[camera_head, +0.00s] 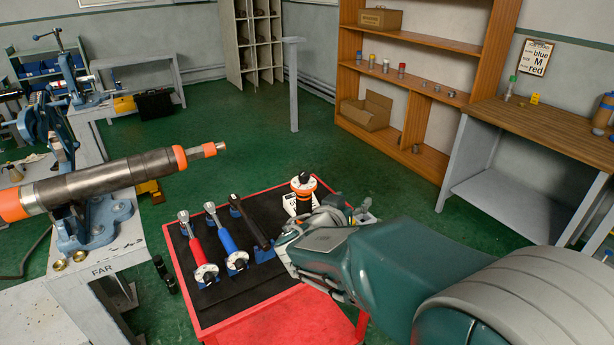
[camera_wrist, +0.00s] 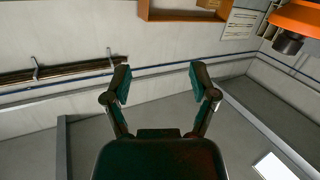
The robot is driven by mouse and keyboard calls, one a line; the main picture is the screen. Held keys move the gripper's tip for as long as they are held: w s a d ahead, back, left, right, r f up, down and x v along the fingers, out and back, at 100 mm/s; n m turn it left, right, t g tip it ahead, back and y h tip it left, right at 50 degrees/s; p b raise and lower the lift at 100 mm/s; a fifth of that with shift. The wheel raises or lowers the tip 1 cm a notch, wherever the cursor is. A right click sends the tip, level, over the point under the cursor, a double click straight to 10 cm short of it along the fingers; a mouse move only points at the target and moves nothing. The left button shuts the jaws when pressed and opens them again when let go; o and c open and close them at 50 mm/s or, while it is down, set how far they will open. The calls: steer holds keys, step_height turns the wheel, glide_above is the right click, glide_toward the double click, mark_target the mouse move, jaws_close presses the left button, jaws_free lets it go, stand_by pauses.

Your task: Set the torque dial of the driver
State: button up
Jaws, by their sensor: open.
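An upright tool with an orange band, a black lower part and a white-faced top (camera_head: 303,183) stands at the back right of the red cart; I take it to be the driver. A small white card (camera_head: 291,205) with writing is beside it. My gripper (camera_head: 350,212) is over the cart's right side, just right of and below this tool in the picture; its fingers are hard to make out there. In the wrist view my gripper (camera_wrist: 158,78) is open, with nothing between its two fingers. An orange part with a dark end (camera_wrist: 298,20) shows at the upper right; I cannot tell what it is.
Red (camera_head: 197,248), blue (camera_head: 227,243) and black (camera_head: 250,223) handled tools lie on the cart's black mat (camera_head: 250,290); the red and blue ones have white dials. A job card (camera_head: 532,57) reads blue, M, red. A pipe (camera_head: 110,180) sits in a vise at left.

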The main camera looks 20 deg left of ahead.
mark_target(301, 180)
steer(key=a+f+n+t+y, duration=0.25)
steer(key=a+y, duration=0.35)
steer(key=a, duration=0.7)
steer(key=shift+m+g+h, duration=0.25)
steer(key=shift+h, duration=0.15)
steer(key=w, duration=0.6)
steer(key=w+a, duration=0.1)
steer(key=w, duration=0.2)
steer(key=shift+f, duration=0.25)
steer(key=shift+w+d+r, duration=0.1)
steer(key=shift+w+d, duration=0.05)
steer(key=shift+w, duration=0.25)
jaws_close()
